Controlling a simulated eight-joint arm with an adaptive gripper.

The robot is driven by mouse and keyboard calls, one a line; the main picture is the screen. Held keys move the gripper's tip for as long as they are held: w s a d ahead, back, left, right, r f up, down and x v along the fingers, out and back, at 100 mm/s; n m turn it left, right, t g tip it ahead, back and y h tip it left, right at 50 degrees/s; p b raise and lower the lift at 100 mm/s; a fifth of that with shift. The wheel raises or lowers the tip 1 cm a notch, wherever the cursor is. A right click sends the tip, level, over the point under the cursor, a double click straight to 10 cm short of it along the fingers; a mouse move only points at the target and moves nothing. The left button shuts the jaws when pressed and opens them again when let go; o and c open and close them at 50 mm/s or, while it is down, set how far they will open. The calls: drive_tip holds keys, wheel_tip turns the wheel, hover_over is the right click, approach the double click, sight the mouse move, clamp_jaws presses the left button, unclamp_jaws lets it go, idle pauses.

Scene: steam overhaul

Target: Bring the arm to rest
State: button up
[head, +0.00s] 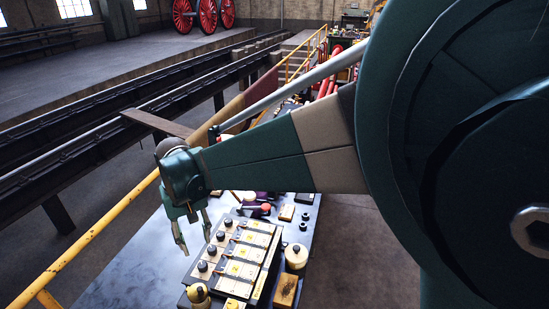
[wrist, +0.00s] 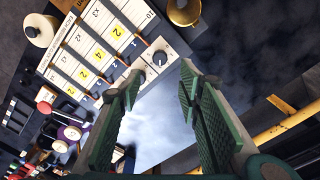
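My arm reaches from the right of the head view out over the bench to the left. My gripper (head: 195,247) hangs from its end, pointing down beside the left edge of a box with several labelled panels and dark knobs (head: 238,257). In the wrist view my gripper (wrist: 160,78) shows two green ribbed fingers spread apart. Nothing is held between them; only the box's edge and the bare grey bench top (wrist: 160,125) show behind. The box (wrist: 103,45) lies beyond the left fingertip, and I cannot tell the exact gap.
A yellow railing (head: 100,238) runs close on the left. A cream round-topped item (head: 296,256), a wooden block (head: 286,290) and a brass piece (head: 198,293) stand around the box. A red-headed item (head: 266,208) lies behind it. The bench top left of the box (head: 140,265) is bare.

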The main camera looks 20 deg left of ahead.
drive_tip(key=shift+w+d, duration=0.1)
drive_tip(key=w+d+r+m+t+y+b, duration=0.1)
drive_tip(key=w+d+r+m, duration=0.2)
drive_tip(key=d, duration=1.2)
drive_tip(key=w+d+r+m+t+b, duration=0.15)
drive_tip(key=w+d+r, duration=0.3)
drive_tip(key=d, duration=1.15)
drive_tip(key=s+d+f+m+t+b, duration=0.1)
drive_tip(key=s+d, duration=0.3)
drive_tip(key=d, duration=0.6)
drive_tip(key=s+d+f+m+t+b, duration=0.1)
drive_tip(key=s+d, duration=0.3)
drive_tip(key=d, duration=0.6)
drive_tip(key=s+d+f+m+t+h+b, duration=0.1)
drive_tip(key=s+d, duration=0.3)
drive_tip(key=d, duration=0.6)
drive_tip(key=shift+s+d+f+m+t+b, duration=0.2)
drive_tip(key=shift+f+m+t+b, duration=0.2)
drive_tip(key=shift+f+m+t, duration=0.4)
drive_tip(key=shift+a, duration=0.1)
